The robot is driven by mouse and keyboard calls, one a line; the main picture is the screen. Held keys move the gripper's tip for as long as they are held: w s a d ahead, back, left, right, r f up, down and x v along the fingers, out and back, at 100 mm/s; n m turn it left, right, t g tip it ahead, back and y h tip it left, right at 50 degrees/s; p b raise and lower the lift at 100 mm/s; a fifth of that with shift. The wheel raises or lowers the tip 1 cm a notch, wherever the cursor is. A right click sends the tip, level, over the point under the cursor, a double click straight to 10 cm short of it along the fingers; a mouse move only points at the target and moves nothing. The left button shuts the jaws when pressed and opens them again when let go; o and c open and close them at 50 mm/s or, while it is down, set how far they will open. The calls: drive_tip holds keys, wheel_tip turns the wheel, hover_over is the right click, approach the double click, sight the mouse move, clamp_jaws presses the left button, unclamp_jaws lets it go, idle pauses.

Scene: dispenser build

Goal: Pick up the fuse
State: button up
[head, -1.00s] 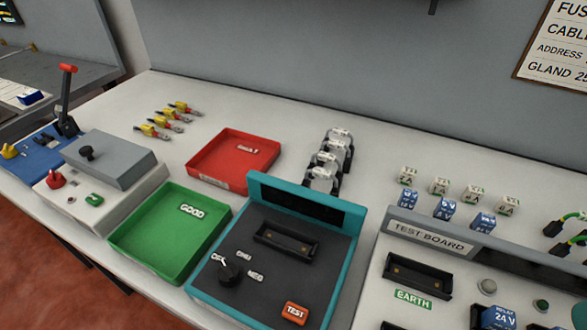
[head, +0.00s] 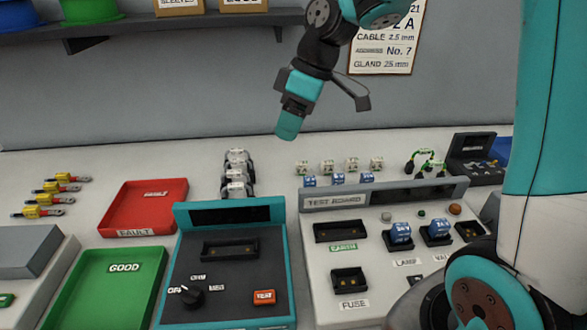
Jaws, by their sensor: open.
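No thing in the head view is marked for certain as the fuse. Several small white blocks (head: 329,166) with green marks stand in a row behind the test board (head: 395,192). Several small blue blocks (head: 338,179) stand just in front of them. A row of grey-white pieces (head: 237,172) stands behind the teal-framed tester (head: 178,222). The board's socket labelled FUSE (head: 348,281) looks empty. My gripper (head: 288,127) is open and seen nearly edge-on, with nothing visible in it. It hangs above the back of the bench, between the tester and the board.
A red FAULT tray (head: 150,207) and a green GOOD tray (head: 112,285) are at the left. Green-and-yellow cables (head: 425,160) and a dark case (head: 476,160) are at the right. A shelf (head: 180,22) juts from the wall above.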

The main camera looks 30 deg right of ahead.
drive_tip(key=w+d+f+n, duration=0.2)
drive_tip(key=w+d+f, duration=0.1)
drive_tip(key=w+d, duration=0.6)
approach(302, 162)
drive_tip(key=shift+n+t, duration=0.4)
drive_tip(key=f+p, duration=0.1)
drive_tip(key=a+f, duration=0.1)
drive_tip(key=f+p, duration=0.1)
drive_tip(key=f, duration=0.1)
drive_tip(key=shift+s+a+p, duration=0.3)
drive_tip(key=shift+a+p, duration=0.05)
drive_tip(key=shift+a, duration=0.05)
drive_tip(key=shift+w+p+x, duration=0.2)
drive_tip(key=shift+p+x, duration=0.9)
drive_tip(key=shift+x, duration=1.85)
clamp_jaws()
